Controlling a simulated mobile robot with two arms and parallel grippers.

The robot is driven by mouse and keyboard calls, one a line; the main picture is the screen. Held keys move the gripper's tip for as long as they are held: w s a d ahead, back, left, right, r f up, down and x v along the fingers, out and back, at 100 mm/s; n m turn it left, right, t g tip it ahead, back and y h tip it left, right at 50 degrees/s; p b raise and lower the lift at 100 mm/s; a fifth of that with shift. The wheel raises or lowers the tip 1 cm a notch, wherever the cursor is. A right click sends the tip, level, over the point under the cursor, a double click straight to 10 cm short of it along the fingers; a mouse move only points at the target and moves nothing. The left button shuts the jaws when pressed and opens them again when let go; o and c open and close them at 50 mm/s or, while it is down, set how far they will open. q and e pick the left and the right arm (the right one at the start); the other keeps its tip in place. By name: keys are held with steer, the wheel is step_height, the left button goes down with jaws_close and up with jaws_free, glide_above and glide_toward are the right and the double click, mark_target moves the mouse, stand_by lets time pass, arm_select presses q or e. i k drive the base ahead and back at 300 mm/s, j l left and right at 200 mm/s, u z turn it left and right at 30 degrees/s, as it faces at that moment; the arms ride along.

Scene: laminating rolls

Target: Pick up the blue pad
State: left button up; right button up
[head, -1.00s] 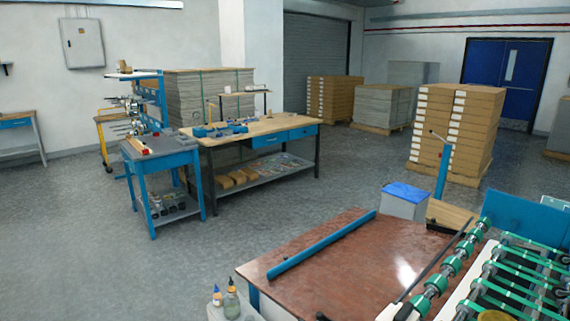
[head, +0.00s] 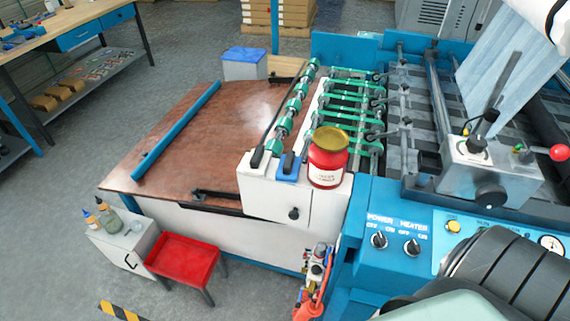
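A small blue pad (head: 289,168) lies on top of the white end housing (head: 262,190) at the near end of the roller section. It is just left of a red jar (head: 328,160) with a gold lid, close beside it.
The brown feed table (head: 190,135) with a blue bar (head: 177,130) is left of the green rollers (head: 345,100). A red tray stand (head: 185,262) and a white cabinet with bottles (head: 125,238) stand in front. A control panel (head: 400,235) is at the right.

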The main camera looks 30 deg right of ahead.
mark_target(287, 170)
steer(key=i+j+z, duration=0.15)
steer(key=j+z, duration=0.25)
steer(key=j, duration=0.2)
steer(key=j+z, duration=0.4)
steer(key=j, duration=0.15)
steer(key=j+z, duration=0.4)
steer(key=j, duration=0.25)
